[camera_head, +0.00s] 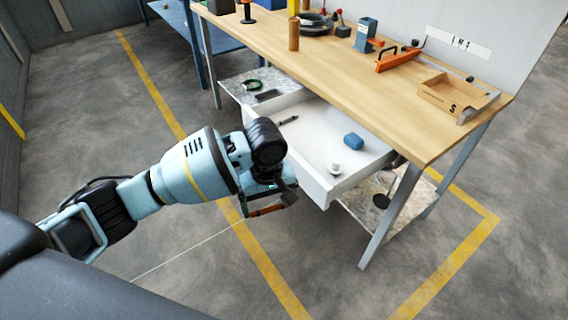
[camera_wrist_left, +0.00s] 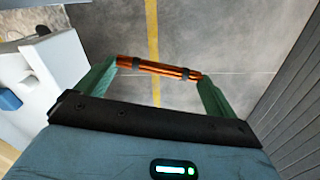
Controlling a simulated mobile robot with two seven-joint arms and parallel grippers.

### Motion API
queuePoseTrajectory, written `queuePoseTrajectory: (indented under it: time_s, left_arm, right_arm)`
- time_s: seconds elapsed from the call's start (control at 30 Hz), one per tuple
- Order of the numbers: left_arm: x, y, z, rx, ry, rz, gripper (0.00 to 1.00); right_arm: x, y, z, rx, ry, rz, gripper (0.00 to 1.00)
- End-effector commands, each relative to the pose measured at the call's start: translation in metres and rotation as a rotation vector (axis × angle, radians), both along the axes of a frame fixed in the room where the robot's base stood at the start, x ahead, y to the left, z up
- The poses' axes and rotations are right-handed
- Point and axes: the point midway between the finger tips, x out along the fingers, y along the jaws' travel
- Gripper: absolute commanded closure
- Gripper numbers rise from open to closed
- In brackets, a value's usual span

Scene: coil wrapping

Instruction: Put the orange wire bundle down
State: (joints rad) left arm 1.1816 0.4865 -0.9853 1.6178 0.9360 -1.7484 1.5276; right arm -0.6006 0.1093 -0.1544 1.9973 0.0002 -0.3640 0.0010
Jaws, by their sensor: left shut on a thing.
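The orange wire bundle (camera_wrist_left: 160,69) is a thin bar of orange strands with dark bands. It lies across between the two green fingers of my left gripper (camera_wrist_left: 158,72) in the left wrist view, with floor behind it. The left gripper is shut on the bundle. My right gripper is in neither view.
A white drawer (camera_head: 318,188) stands open under the wooden workbench (camera_head: 345,80), holding a blue block (camera_head: 353,141) and a small white item (camera_head: 334,168). A cardboard tray (camera_head: 450,95) and orange-handled tool (camera_head: 398,60) are on the benchtop. Its middle is clear.

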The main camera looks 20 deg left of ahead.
Motion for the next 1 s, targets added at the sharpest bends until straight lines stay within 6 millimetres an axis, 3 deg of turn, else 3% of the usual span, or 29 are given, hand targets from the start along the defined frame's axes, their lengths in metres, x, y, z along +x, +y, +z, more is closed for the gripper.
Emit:
queuePoseTrajectory:
  time_s: [0.3, 0.5, 0.73, 1.0]
  left_arm:
    - [-0.083, 0.019, -0.011, 0.0, -0.005, -0.349, 0.31]
    - [-0.127, 0.036, -0.01, 0.002, -0.008, -0.528, 0.31]
    - [-0.152, 0.047, -0.008, 0.005, -0.006, -0.635, 0.31]
    - [-0.156, 0.049, -0.009, 0.005, -0.004, -0.651, 0.31]
  right_arm:
    - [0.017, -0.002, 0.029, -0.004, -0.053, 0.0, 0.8]
    - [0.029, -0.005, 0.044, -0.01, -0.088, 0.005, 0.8]
    - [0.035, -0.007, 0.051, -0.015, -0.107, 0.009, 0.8]
    - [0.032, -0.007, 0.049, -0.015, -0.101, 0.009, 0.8]
